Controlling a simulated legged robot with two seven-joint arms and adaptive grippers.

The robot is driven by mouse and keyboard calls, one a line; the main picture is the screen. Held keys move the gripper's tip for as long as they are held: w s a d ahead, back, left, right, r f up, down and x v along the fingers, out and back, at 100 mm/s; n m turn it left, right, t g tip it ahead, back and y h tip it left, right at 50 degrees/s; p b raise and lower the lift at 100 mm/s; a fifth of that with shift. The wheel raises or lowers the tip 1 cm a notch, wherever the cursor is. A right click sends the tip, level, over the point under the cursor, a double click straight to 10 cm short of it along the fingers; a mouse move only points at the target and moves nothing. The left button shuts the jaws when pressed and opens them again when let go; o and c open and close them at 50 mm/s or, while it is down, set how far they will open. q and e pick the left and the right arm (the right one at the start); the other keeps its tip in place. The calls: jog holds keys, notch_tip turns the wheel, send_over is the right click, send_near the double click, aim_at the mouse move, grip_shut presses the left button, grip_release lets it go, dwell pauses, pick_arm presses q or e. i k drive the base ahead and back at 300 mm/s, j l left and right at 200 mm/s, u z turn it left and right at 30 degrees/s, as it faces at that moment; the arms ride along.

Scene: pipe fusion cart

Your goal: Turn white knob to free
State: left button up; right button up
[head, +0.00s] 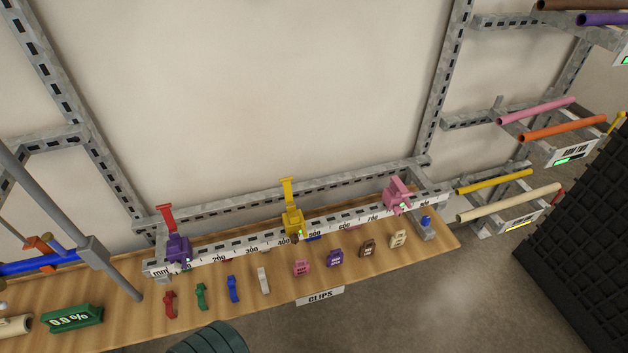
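I cannot make out a clear white knob. At the left edge, a small whitish rounded piece (3,308) is cut off by the frame, and I cannot tell whether it is the knob. Below it, a cream cylinder (14,325) lies beside a green display block (73,318) reading about "0.0 %". A slim white clip (264,281) stands in the row of clips on the wooden bench (120,326). Neither of my grippers is in view.
A ruler rail (220,254) carries purple, yellow and pink clamps. A grey post (60,215) and blue bar (30,265) stand at left. A dark green ribbed round object (208,341) is at the bottom. Pipe racks (500,215) and a black grid (585,235) are at right.

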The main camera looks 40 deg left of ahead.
aim_at(175, 268)
jog(key=u, duration=2.7)
